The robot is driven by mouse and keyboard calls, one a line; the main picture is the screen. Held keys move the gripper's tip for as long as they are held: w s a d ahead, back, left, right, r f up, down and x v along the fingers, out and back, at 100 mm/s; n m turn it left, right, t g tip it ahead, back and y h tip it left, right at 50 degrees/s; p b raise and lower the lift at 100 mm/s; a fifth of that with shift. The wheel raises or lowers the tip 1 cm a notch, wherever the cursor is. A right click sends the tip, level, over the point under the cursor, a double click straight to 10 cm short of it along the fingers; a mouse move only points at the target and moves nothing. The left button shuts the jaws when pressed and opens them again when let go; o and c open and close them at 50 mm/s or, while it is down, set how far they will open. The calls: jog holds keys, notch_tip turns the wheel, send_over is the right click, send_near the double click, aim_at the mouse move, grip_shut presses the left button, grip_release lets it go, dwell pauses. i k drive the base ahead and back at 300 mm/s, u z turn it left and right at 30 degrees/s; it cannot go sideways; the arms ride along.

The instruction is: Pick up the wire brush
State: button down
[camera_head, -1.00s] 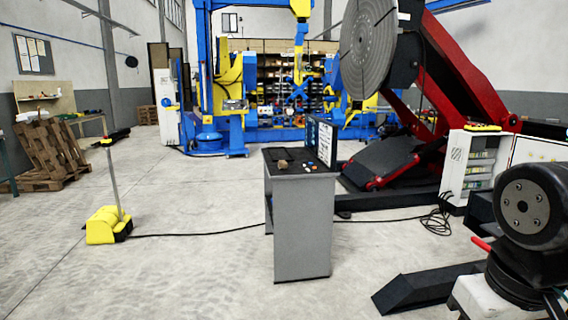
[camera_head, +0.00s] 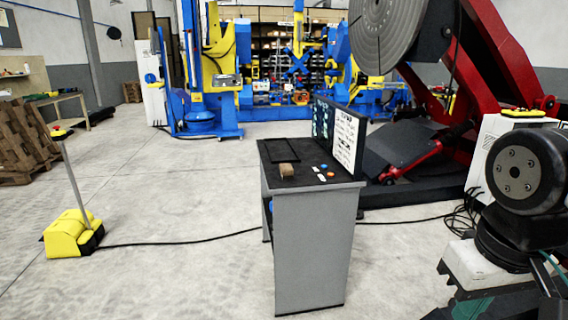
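A small brown block-shaped object (camera_head: 286,170) lies on the black top of the grey cabinet (camera_head: 312,240). It may be the wire brush, but it is too small to tell. My gripper is not in view. Only part of my arm (camera_head: 515,185) shows at the right edge.
A control panel (camera_head: 338,135) stands on the cabinet's right side, near several small buttons. A yellow foot pedal (camera_head: 72,232) with a post stands at left, its black cable crossing the floor. A red positioner (camera_head: 490,70) stands at right.

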aim_at(286, 172)
jog(key=i, duration=0.7)
jog(key=z, duration=0.15)
